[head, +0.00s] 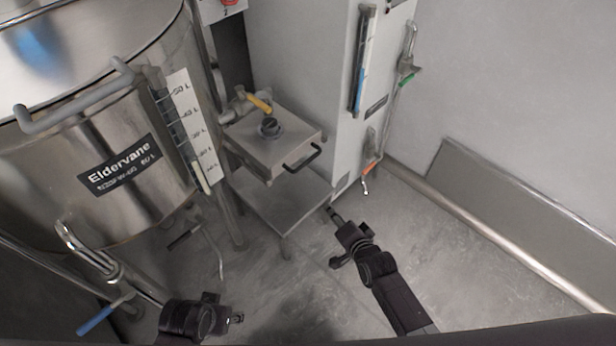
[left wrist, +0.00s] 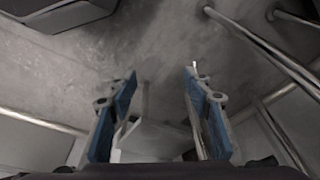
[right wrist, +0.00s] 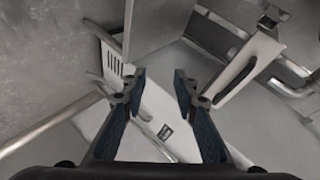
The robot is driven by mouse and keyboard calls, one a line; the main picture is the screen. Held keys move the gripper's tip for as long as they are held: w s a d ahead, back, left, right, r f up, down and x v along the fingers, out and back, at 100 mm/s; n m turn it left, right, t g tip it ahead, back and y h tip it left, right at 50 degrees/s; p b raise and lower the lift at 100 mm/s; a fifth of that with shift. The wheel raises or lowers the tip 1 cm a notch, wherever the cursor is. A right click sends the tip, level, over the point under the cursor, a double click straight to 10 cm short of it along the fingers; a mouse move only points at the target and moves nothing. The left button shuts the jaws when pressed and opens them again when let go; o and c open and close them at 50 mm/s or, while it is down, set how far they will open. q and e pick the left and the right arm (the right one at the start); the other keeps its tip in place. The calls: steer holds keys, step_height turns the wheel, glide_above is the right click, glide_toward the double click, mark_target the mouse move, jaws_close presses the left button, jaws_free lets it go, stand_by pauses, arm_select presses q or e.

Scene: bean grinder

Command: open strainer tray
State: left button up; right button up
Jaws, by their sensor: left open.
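The strainer tray appears to be the square steel box (head: 272,148) on a low stand, between the tank and the white cabinet in the head view. It looks closed, with a dark bar handle (head: 303,158) on its right-hand front face. My right gripper (head: 333,213) is below and right of the handle, apart from it. In the right wrist view its blue-padded fingers (right wrist: 160,88) are apart with nothing held. My left gripper (head: 237,318) is low in the head view, away from the box. The left wrist view shows its fingers (left wrist: 160,85) wide apart and empty.
A large steel tank (head: 100,160) with a grey bar handle fills the left. A white cabinet (head: 330,75) with pipes stands behind the box. The stand's lower shelf (head: 285,205) is bare. Floor (head: 470,270) at right is clear.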

steer(key=w+a+r+m+t+y+b, duration=0.1)
steer(key=w+a+r+m+t+b, duration=0.15)
steer(key=w+b, duration=0.2)
arm_select(q)
steer(key=b+v, duration=0.3)
steer(key=v, duration=0.2)
arm_select(e)
steer(key=m+t+y, duration=0.1)
steer(key=m, duration=0.1)
glide_toward(308, 160)
steer(key=w+f, duration=0.1)
steer(key=w, duration=0.1)
steer(key=shift+n, duration=0.25)
steer(key=x, duration=0.2)
steer(key=b+x, duration=0.1)
steer(key=x, duration=0.2)
steer(key=b+x, duration=0.1)
steer(key=x, duration=0.1)
steer(key=shift+w+a+f, duration=0.1)
steer(key=shift+w+a, duration=0.1)
steer(key=shift+a, duration=0.25)
steer(key=shift+w, duration=0.2)
arm_select(q)
steer(key=w+d+r+t+h, duration=0.1)
steer(key=w+d+r+t, duration=0.1)
steer(key=w+t, duration=0.3)
steer(key=w, duration=0.3)
steer(key=shift+w+d+r, duration=0.2)
steer(key=shift+w+r, duration=0.1)
steer(key=shift+w, duration=0.1)
